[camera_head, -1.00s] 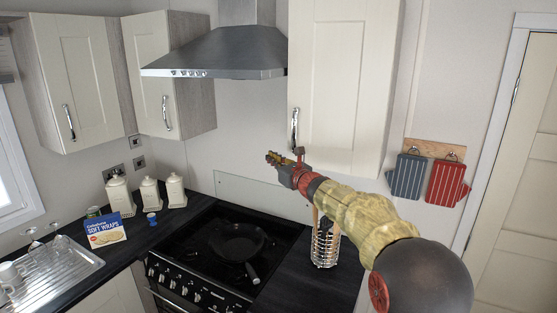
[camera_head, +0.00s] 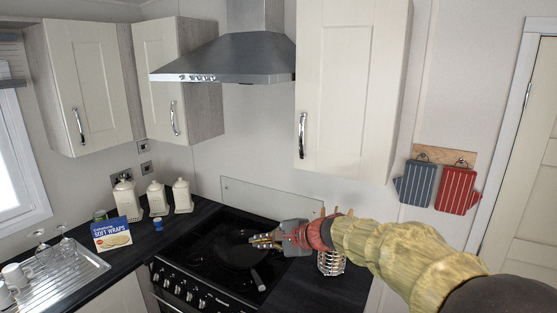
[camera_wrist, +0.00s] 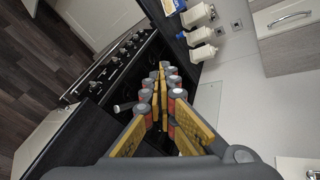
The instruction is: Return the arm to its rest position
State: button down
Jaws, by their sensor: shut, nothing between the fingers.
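My gripper (camera_head: 264,240) is shut and empty. In the head view it points left, in front of the black stove (camera_head: 205,262), and covers part of the dark frying pan (camera_head: 240,255). My arm comes in from the lower right. In the wrist view the yellow fingers of my gripper (camera_wrist: 162,78) meet at their tips, and the stove (camera_wrist: 112,62) lies behind them.
A metal utensil holder (camera_head: 331,263) stands on the counter right of the stove, partly behind my arm. The steel hood (camera_head: 235,60) and a cream wall cupboard (camera_head: 350,90) are above. Canisters (camera_head: 157,198) and a soft wraps box (camera_head: 111,233) stand left.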

jog(key=s+d+f+n+h+b, duration=0.2)
jog(key=s+d, duration=0.6)
jog(key=s, duration=0.5)
jog(key=s+d+f+n+g+h+b, duration=0.1)
jog(key=s+d+f+n+h+b, duration=0.2)
jog(key=s+d, duration=0.5)
jog(key=s+d+f+n+h+b, duration=0.2)
jog(key=s+d+n, duration=0.6)
jog(key=s, duration=1)
jog(key=shift+s+d+f+h, duration=0.15)
jog(key=shift+f+h, duration=1.25)
jog(key=shift+f, duration=0.25)
